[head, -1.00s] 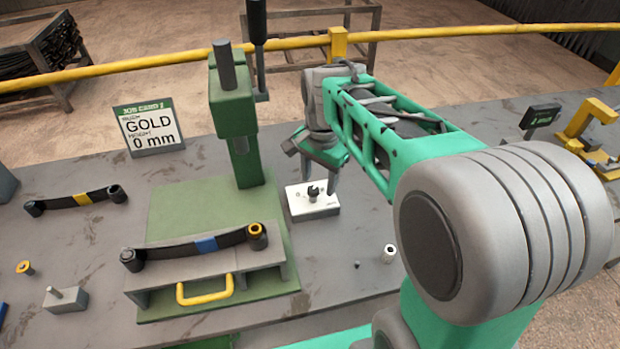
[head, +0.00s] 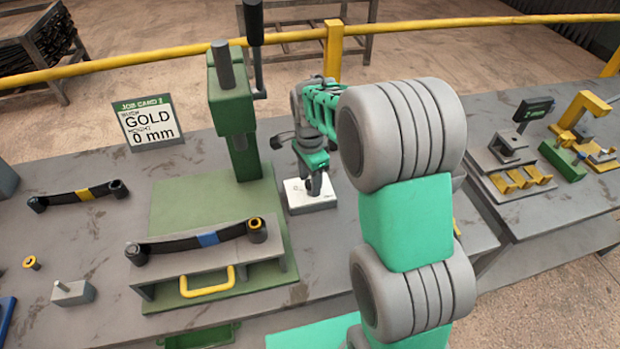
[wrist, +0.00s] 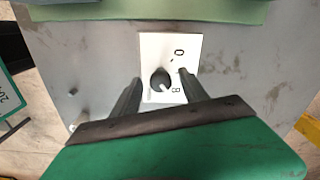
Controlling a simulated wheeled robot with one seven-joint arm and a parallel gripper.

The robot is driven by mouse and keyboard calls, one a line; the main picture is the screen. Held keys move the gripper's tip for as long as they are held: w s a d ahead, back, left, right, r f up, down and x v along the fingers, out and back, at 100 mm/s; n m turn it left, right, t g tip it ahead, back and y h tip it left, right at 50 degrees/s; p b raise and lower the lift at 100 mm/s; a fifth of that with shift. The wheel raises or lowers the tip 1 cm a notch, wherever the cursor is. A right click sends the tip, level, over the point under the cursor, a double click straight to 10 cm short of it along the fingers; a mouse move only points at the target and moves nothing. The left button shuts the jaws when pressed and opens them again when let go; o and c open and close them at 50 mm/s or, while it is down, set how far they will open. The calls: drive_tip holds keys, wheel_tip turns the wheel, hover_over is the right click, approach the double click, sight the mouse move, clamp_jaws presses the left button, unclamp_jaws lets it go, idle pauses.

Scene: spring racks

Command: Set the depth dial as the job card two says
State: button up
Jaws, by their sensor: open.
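The depth dial is a black knob (wrist: 160,80) on a white plate (head: 322,202), right of the green press. In the wrist view a 0 shows at the plate's far end and what looks like an 8 at its near right. The knob's pale pointer is turned to the lower right, toward the 8 side. My gripper (wrist: 160,77) is open, its fingers on either side of the knob, with no clear contact visible. In the head view my gripper (head: 315,178) hides most of the knob. The job card (head: 148,122) reads GOLD and 0 mm; its number is hard to read.
The green press (head: 232,105) stands left of the dial. A bar with a blue band (head: 208,239) lies on a grey stand before it. A bar with a yellow band (head: 82,195) lies at left. A second bench (head: 555,215) is at right.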

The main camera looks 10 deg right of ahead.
drive_tip(key=shift+c, duration=0.2)
clamp_jaws()
drive_tip(key=shift+n, duration=0.3)
drive_tip(key=n+b, duration=0.1)
drive_tip(key=n, duration=0.8)
drive_tip(key=shift+n+b, duration=0.3)
drive_tip(key=shift+b, duration=0.05)
drive_tip(key=n, duration=0.5)
drive_tip(key=shift+d, duration=0.15)
drive_tip(key=n, duration=0.4)
drive_tip(key=shift+r+n+b, duration=0.1)
drive_tip(key=shift+n+b, duration=0.2)
drive_tip(key=shift+b, duration=0.1)
